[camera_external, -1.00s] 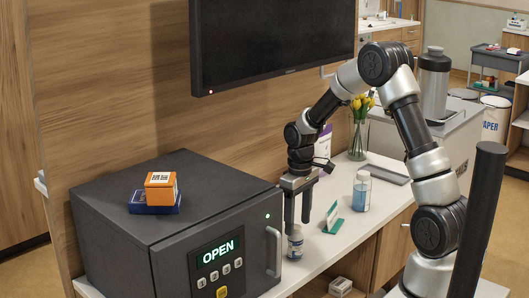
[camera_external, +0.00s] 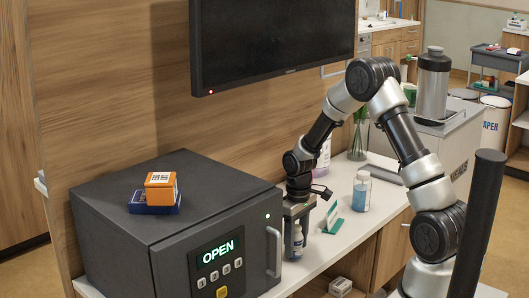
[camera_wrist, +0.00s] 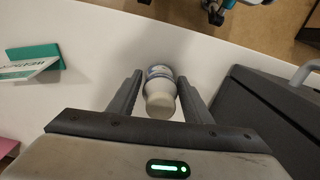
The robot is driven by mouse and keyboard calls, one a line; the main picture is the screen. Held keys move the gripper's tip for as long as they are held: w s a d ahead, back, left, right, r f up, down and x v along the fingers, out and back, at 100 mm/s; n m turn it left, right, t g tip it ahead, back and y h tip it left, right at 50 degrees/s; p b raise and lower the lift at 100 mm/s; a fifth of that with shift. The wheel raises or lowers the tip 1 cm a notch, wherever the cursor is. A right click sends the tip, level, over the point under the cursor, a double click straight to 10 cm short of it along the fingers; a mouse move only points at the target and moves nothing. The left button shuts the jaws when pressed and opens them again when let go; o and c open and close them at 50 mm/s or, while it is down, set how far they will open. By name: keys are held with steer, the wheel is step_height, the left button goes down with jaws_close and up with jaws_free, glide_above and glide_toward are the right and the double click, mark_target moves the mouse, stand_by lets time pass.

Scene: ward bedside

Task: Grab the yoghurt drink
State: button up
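The yoghurt drink looks to be a small white bottle with a blue-grey label (camera_wrist: 160,92), standing upright on the white counter beside the dark cabinet. It also shows in the external view (camera_external: 297,242), partly hidden by my fingers. My gripper (camera_wrist: 160,77) points down with one finger on each side of the bottle. It is open, and a narrow gap shows between the bottle and each finger in the wrist view. In the external view my gripper (camera_external: 296,238) is low over the counter, around the bottle.
The dark cabinet (camera_external: 170,230) with an OPEN display stands close at the left, with an orange box (camera_external: 161,190) on top. A vase (camera_external: 358,140) is behind. A screen (camera_external: 270,40) hangs above.

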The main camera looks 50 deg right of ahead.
steer(key=c, duration=0.8)
steer(key=shift+r, duration=0.1)
